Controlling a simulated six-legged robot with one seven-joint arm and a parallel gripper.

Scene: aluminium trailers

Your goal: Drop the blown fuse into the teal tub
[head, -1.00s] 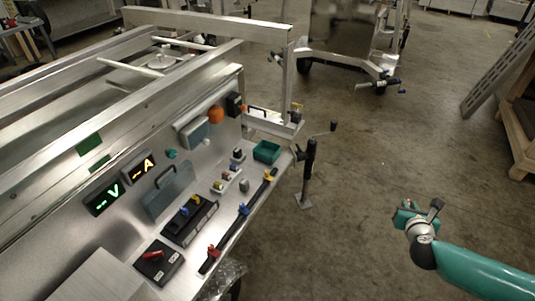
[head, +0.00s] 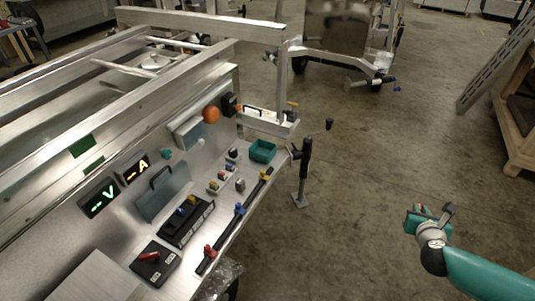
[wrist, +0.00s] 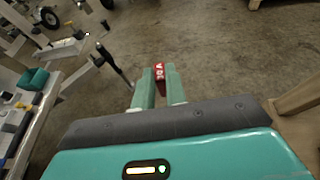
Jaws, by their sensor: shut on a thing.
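The red fuse (wrist: 160,72), with pale markings on its face, sits between the two teal fingers of my gripper (wrist: 160,84) in the wrist view. My gripper is shut on it. In the head view my gripper (head: 427,218) is at the right, over open floor, and the fuse is mostly hidden there. The teal tub (head: 262,151) stands at the far end of the trailer's shelf, well to the left of my gripper. It also shows at the left edge of the wrist view (wrist: 34,79). The tub looks empty in the head view.
The metal shelf carries a black bar with coloured clips (head: 238,210), a black fuse block (head: 187,222), a red-handled switch (head: 155,263) and several small parts. A jack post (head: 304,170) stands beyond the tub. A wooden frame (head: 518,140) is at the right.

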